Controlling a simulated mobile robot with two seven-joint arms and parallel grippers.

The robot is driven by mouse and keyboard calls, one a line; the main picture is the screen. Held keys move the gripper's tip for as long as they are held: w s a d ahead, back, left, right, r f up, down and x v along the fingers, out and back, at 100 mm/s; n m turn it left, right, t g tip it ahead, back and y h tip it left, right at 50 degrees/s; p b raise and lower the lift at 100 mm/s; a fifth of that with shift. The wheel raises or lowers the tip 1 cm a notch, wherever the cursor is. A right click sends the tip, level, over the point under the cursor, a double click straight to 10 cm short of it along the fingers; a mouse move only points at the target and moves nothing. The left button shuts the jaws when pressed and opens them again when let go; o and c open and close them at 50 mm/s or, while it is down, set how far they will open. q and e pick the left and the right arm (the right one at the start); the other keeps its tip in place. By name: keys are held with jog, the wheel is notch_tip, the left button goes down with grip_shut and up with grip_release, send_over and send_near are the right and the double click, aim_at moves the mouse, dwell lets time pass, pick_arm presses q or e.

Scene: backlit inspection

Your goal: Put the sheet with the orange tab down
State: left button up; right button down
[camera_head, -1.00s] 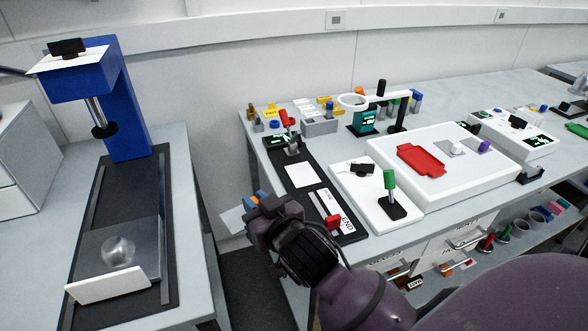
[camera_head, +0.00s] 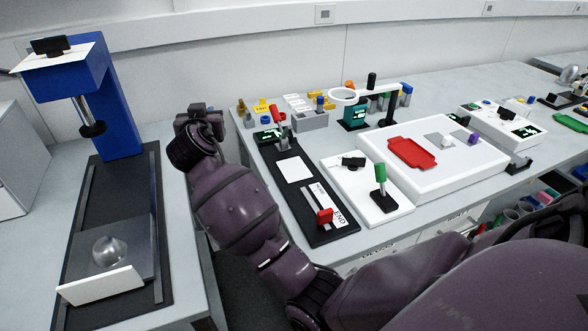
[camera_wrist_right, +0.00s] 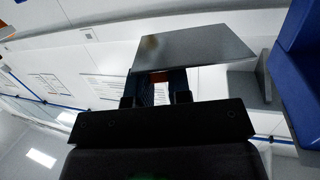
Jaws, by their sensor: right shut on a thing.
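The sheet (camera_wrist_right: 195,46) shows in the right wrist view as a thin grey plate in front of the jaws. Its orange tab (camera_wrist_right: 160,76) sits between the two fingers. My right gripper (camera_wrist_right: 162,86) is shut on that tab. In the head view my right gripper (camera_head: 198,116) is raised in the gap between the left table and the right bench, just right of the blue column. The sheet cannot be made out there; the gripper seems to hide it. My left gripper is not in view.
A blue column (camera_head: 118,110) stands on the left table, with a black base strip, a grey plate with a glassy dome (camera_head: 109,250) and a white board (camera_head: 100,286). The right bench holds a black strip with a red handle (camera_head: 324,215), a green-handled white plate (camera_head: 365,208) and a red tray (camera_head: 411,152).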

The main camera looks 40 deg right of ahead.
aim_at(295, 175)
jog(key=m+g+h, duration=0.1)
jog(key=w+d+f+m+g+h, duration=0.1)
jog(key=m+g+h, duration=0.1)
jog(key=h, duration=0.1)
jog(key=shift+w+d+f+m, duration=0.3)
jog(key=shift+w+f+m, duration=0.05)
jog(key=shift+f+m, duration=0.05)
jog(key=s+d+f+m+g+h, duration=0.2)
jog(key=s+f+m+g+h, duration=0.2)
jog(key=s+m+g, duration=0.5)
jog(key=shift+s+f+m+g, duration=0.35)
jog(key=shift+f+m+g, duration=0.8)
jog(key=shift+g, duration=2.05)
jog(key=s+d+f, duration=0.1)
jog(key=d+f, duration=0.1)
jog(key=d, duration=0.2)
jog(key=s+d+f, duration=0.1)
jog(key=d+f, duration=0.1)
jog(key=d, duration=0.2)
jog(key=s+d+f+p, duration=0.1)
jog(key=d+f, duration=0.1)
jog(key=d, duration=0.2)
jog(key=shift+d+f, duration=0.25)
jog(key=shift+f, duration=0.15)
jog(key=shift+s+d+f, duration=0.1)
jog(key=shift+d+f, duration=0.2)
jog(key=shift+d, duration=0.2)
jog(key=shift+f, duration=0.1)
